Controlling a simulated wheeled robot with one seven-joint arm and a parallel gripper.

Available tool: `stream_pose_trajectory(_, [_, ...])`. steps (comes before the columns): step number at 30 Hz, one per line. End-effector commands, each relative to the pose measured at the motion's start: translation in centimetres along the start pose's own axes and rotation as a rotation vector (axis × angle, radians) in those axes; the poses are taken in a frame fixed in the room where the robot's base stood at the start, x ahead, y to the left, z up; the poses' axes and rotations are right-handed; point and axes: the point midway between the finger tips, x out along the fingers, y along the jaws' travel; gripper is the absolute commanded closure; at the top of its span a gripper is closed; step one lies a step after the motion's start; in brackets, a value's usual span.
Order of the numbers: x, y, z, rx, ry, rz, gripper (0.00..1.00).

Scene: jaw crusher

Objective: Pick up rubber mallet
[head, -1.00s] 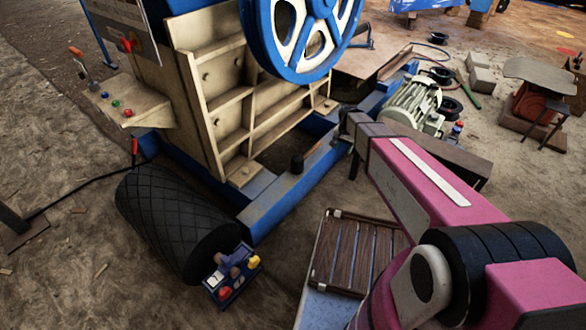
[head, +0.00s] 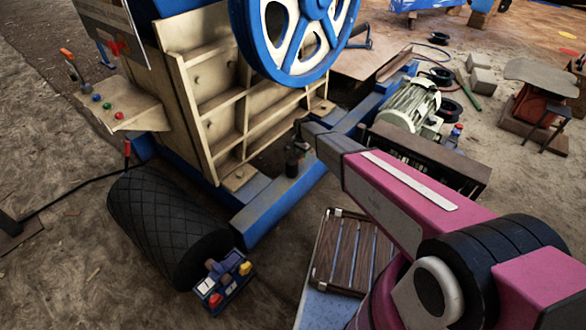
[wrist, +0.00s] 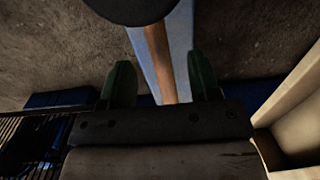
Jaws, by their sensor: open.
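The rubber mallet (head: 291,163) shows in the head view as a small dark cylinder on the blue beam of the crusher frame. In the wrist view its black head (wrist: 130,8) is cut off by the top edge, and its wooden handle (wrist: 160,62) runs down the picture along the blue beam. My gripper (wrist: 162,78) is open, with one dark green finger on each side of the handle. No contact shows, and I cannot tell the gap in height. The handle's lower end is hidden behind the gripper body. In the head view my gripper (head: 303,130) is close by the mallet head.
The crusher's cream ribbed body (head: 215,100) and blue-and-white flywheel (head: 298,35) stand close left of and above my gripper. A black roller (head: 165,230) lies at the lower left. A motor (head: 411,107) sits at right. A slatted wooden panel (head: 350,250) is in front.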

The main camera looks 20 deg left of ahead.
Motion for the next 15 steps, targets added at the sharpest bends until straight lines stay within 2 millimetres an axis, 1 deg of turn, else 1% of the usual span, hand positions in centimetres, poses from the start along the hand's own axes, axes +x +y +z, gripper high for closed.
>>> stream_pose_trajectory(5, [1.1, 0.0, -0.1, 0.0, 0.0, 0.0, 0.44])
stream_pose_trajectory(12, [4.5, 0.0, -0.3, -0.001, 0.0, 0.001, 0.44])
stream_pose_trajectory(15, [5.2, 0.1, -0.2, -0.001, 0.0, 0.0, 0.44])
